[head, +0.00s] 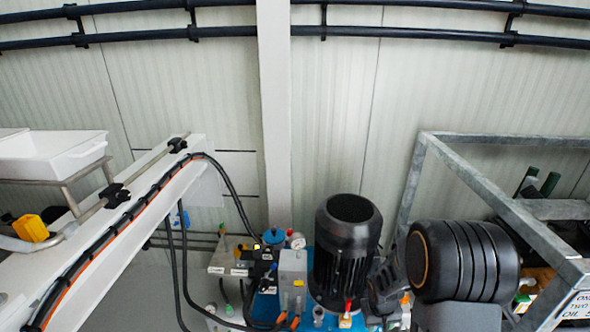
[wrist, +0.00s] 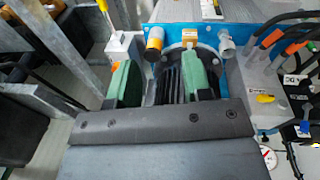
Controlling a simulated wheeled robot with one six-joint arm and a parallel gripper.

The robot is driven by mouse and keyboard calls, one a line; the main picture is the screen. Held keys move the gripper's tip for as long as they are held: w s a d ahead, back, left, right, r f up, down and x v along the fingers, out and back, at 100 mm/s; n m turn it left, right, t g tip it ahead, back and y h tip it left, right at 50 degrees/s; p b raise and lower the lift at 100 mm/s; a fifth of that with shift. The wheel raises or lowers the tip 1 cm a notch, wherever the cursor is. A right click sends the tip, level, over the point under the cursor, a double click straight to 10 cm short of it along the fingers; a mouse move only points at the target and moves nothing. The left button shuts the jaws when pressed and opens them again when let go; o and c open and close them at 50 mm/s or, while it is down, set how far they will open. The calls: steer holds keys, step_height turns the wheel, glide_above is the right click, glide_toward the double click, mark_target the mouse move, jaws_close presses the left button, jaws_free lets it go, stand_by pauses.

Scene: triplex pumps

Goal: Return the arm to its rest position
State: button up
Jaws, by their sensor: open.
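My gripper (wrist: 161,72) shows in the wrist view as two green fingers on a dark grey body. The fingers stand well apart, with nothing held between them. A dark finned motor (wrist: 171,85) shows behind the gap between the fingers, on a blue base (wrist: 173,13). I cannot tell how far the fingers are from it. In the head view a black finned motor (head: 349,240) stands upright on the blue pump unit. I cannot make out my gripper surely in the head view.
A galvanised frame (head: 490,190) and a large black ribbed cylinder (head: 465,260) stand at the right. A valve block with hoses (head: 292,268) is beside the motor. A white tray (head: 50,155) is at the left. Pipes (head: 400,33) run along the wall above.

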steer(key=s+a+r+t+p, duration=0.1)
steer(key=s+a+r+p, duration=0.1)
steer(key=r, duration=0.9)
steer(key=s+a+r+t+y+p, duration=0.1)
steer(key=s+a+r+p, duration=0.2)
steer(key=r, duration=0.7)
steer(key=s+a+r+t+p, duration=0.1)
steer(key=s+r+p, duration=0.3)
steer(key=r, duration=0.7)
steer(key=shift+s+a+r+y, duration=0.3)
steer(key=shift+s+a+r, duration=0.05)
steer(key=shift+s+a, duration=0.45)
